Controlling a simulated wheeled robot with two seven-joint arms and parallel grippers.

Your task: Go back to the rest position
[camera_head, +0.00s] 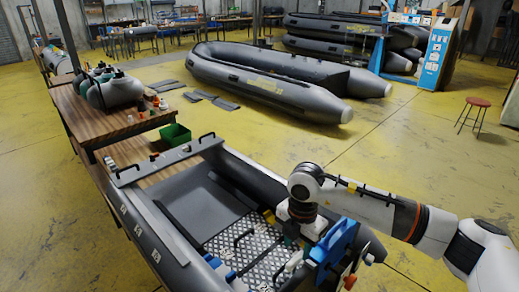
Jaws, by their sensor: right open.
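My right arm comes in from the right and bends down over the near grey inflatable boat (150,225). My right gripper (299,246) is at its lower end, open, above the right side of the boat near a metal-patterned floor panel (242,246). Its fingertips are small and partly hidden, and I see nothing held between them. A blue item (336,243) shows right beside the gripper; I cannot tell whether they touch. My left gripper is not in view.
A wooden workbench (85,118) with small bottles stands at the left, a green bin (175,135) beside it. Another grey inflatable boat (270,85) lies further back. A red stool (476,102) stands at the right. Yellow floor between the boats is mostly clear.

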